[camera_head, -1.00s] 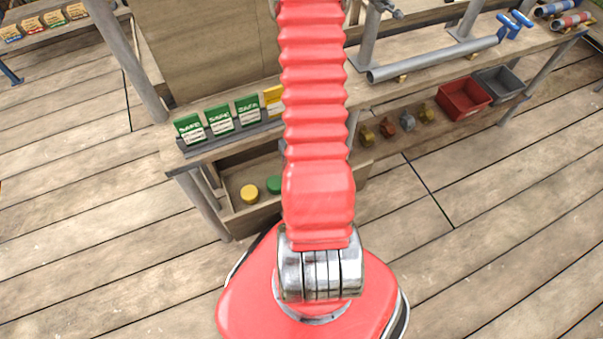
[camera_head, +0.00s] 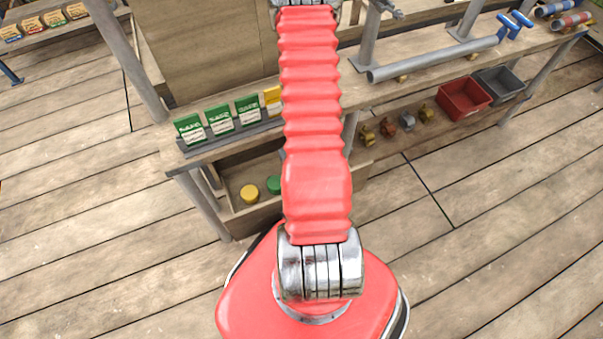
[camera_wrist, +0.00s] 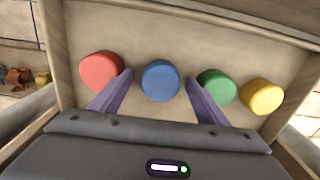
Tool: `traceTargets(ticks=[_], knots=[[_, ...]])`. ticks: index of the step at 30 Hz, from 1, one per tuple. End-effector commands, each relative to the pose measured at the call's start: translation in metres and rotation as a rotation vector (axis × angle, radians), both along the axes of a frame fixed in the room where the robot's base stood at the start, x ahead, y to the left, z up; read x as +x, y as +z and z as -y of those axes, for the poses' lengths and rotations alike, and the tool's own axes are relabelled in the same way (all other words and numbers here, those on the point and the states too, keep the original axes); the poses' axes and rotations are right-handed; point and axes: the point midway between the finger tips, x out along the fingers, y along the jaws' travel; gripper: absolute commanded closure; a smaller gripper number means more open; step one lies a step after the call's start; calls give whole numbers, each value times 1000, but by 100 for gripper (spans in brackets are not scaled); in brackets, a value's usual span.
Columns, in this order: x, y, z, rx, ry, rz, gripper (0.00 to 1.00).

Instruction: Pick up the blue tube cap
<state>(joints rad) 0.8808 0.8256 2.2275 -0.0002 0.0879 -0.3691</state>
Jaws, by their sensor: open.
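The blue tube cap (camera_wrist: 160,80) is a round disc in a wooden bin, in the wrist view. My gripper (camera_wrist: 160,82) is open, with one purple finger on each side of it. The left finger's tip is close to a red cap (camera_wrist: 101,71), and the right finger's tip is close to a green cap (camera_wrist: 216,87). I cannot tell the fingers' height above the caps. In the head view my red arm hides the blue cap and the gripper.
A yellow cap (camera_wrist: 262,96) lies at the right end of the row; it also shows in the head view (camera_head: 249,193). The wooden bin (camera_head: 238,178) has raised walls. Green-labelled cards (camera_head: 219,120) stand above it. A red crate (camera_head: 464,98) sits farther right.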

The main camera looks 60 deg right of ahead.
Motion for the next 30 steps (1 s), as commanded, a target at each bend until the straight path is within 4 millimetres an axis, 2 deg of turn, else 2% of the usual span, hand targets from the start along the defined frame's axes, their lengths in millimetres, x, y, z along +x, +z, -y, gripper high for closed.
traceTargets(ticks=[10,27,30], knots=[[0,0,0,0,0,0,31],[0,0,0,0,0,0,71],[0,0,0,0,0,0,75]])
